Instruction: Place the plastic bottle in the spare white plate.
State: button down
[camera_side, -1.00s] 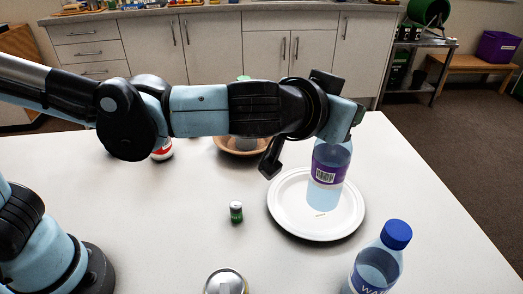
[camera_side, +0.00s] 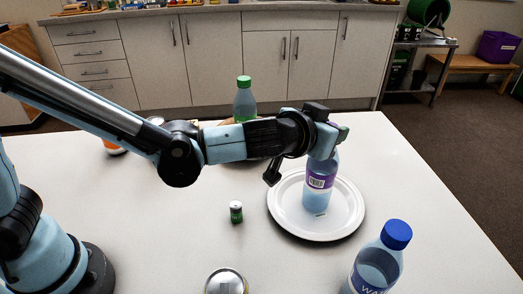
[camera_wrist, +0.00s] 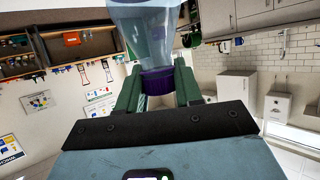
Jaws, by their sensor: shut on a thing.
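A clear bluish plastic bottle (camera_side: 319,187) with a purple and white label is over the middle of a round white plate (camera_side: 290,223), tilted slightly. I cannot tell whether its base touches the plate. My gripper (camera_side: 327,146) is shut on the bottle's upper end. In the wrist view the green fingers grip either side of the bottle (camera_wrist: 149,35) around its purple cap. A second plastic bottle (camera_side: 377,268) with a blue cap stands at the front right, apart from the plate. A third bottle (camera_side: 244,103) with a green cap stands behind my arm.
A small green and white battery (camera_side: 236,212) stands left of the plate. A metal can (camera_side: 226,282) is at the front edge of the picture. An orange and white item (camera_side: 113,149) and a brown bowl (camera_side: 228,122) are partly hidden behind my arm.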

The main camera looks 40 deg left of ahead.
jog(key=shift+f, duration=0.15)
jog(key=c, duration=0.7)
grip_release()
jog(key=shift+c, duration=0.2)
jog(key=shift+s+r, duration=0.1)
jog(key=shift+r, duration=0.1)
jog(key=v, duration=1.2)
jog(key=s+a+f+g, duration=0.2)
jog(key=a, duration=0.5)
jog(key=s+a+f+g, duration=0.2)
jog(key=a+f, duration=0.1)
jog(key=a, duration=0.5)
jog(key=s+a+f+n+g+y, duration=0.1)
jog(key=s+a+f+g, duration=0.1)
jog(key=a, duration=0.5)
jog(key=shift+a+f, duration=0.15)
jog(key=shift+f, duration=0.6)
